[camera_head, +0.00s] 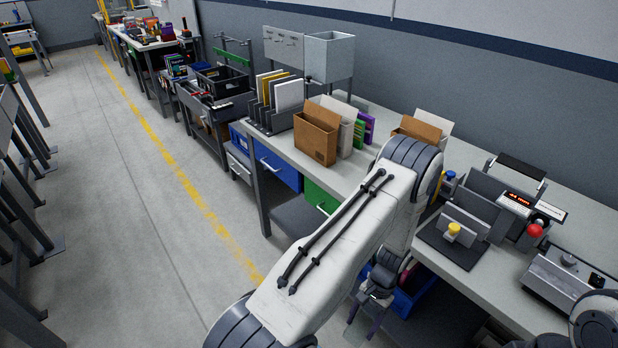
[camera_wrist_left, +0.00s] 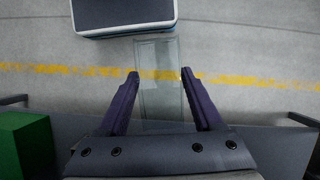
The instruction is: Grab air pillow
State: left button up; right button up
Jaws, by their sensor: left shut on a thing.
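The air pillow (camera_wrist_left: 158,95) is a clear, see-through rectangular sheet in the left wrist view, with the yellow floor line showing through it. My left gripper (camera_wrist_left: 159,74) has its two dark purple fingers on either side of the pillow and is shut on it. In the head view my left gripper (camera_head: 364,319) hangs low in front of the workbench, partly hidden by my own arm. A pale clear piece of the pillow (camera_head: 352,334) shows below the fingers there. My right gripper is not in view.
The workbench (camera_head: 338,180) carries cardboard boxes (camera_head: 316,135), a file rack (camera_head: 272,110) and a machine with a red knob (camera_head: 535,230). A blue bin (camera_head: 408,300) is on the lower shelf beside the left gripper. The aisle floor (camera_head: 150,200) on the left is clear.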

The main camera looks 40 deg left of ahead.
aim_at(364, 108)
jog(key=u, duration=2.65)
jog(key=i, duration=3.6)
jog(key=z, duration=2.5)
